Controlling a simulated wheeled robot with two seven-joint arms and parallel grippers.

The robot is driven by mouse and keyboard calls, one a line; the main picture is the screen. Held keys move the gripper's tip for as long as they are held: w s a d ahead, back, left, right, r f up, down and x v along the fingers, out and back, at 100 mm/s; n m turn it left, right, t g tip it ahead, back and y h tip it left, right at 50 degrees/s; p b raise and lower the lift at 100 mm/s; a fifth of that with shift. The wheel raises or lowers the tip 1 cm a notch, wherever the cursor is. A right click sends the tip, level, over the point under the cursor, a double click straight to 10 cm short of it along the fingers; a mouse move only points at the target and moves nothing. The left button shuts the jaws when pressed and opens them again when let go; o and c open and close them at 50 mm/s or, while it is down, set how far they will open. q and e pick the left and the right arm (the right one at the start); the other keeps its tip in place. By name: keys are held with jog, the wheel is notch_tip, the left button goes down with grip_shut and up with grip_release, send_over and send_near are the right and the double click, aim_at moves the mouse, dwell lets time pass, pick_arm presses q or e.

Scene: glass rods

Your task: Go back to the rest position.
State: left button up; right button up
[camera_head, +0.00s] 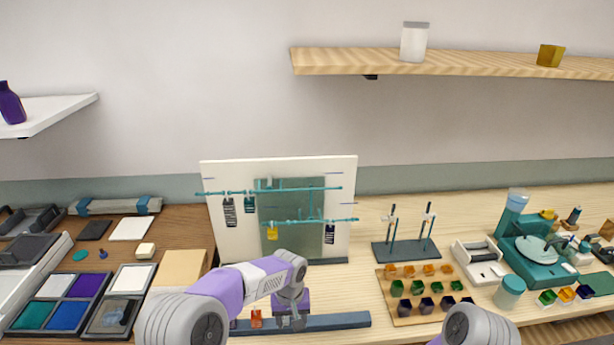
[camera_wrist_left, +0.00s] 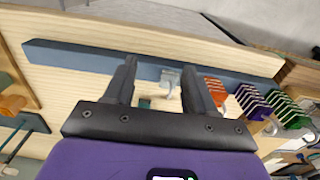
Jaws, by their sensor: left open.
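My left gripper (camera_head: 291,322) hangs over the long blue-grey bar (camera_head: 345,320) in front of the white panel. In the left wrist view its two dark fingers (camera_wrist_left: 160,78) are apart. A small pale hooked piece (camera_wrist_left: 170,78) shows between the fingers at the bar; I cannot tell whether they touch it. My right arm (camera_head: 478,326) shows only as a link at the bottom edge, with its gripper out of view.
Orange (camera_wrist_left: 215,90), purple (camera_wrist_left: 251,101) and green (camera_wrist_left: 285,108) ribbed pieces sit along the bar. A white panel (camera_head: 335,175) with teal rails and hanging tags stands behind. A dark stand (camera_head: 405,252) and a wooden tray (camera_head: 437,311) with coloured pieces stand to the right.

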pick_arm(q)
jog(key=s+a+f+h, duration=0.1)
jog(key=s+f+h, duration=0.15)
jog(key=f, duration=0.75)
jog(key=s+a+f, duration=0.1)
jog(key=s+f, duration=0.3)
jog(key=s, duration=0.3)
jog(key=s+a+f+n+h+b, duration=0.1)
jog(key=s+a+f, duration=0.1)
jog(key=s+f, duration=0.2)
jog(key=s+a+f, duration=0.1)
jog(key=s+f, duration=0.3)
jog(key=s, duration=0.7)
jog(key=shift+a+n+t, duration=0.3)
jog(key=shift+a+n, duration=0.05)
jog(key=shift+n, duration=0.05)
pick_arm(e)
jog(key=shift+w+f, duration=0.4)
jog(key=shift+f, duration=0.3)
pick_arm(q)
jog(key=shift+w+f+h, duration=0.1)
jog(key=shift+h, duration=0.15)
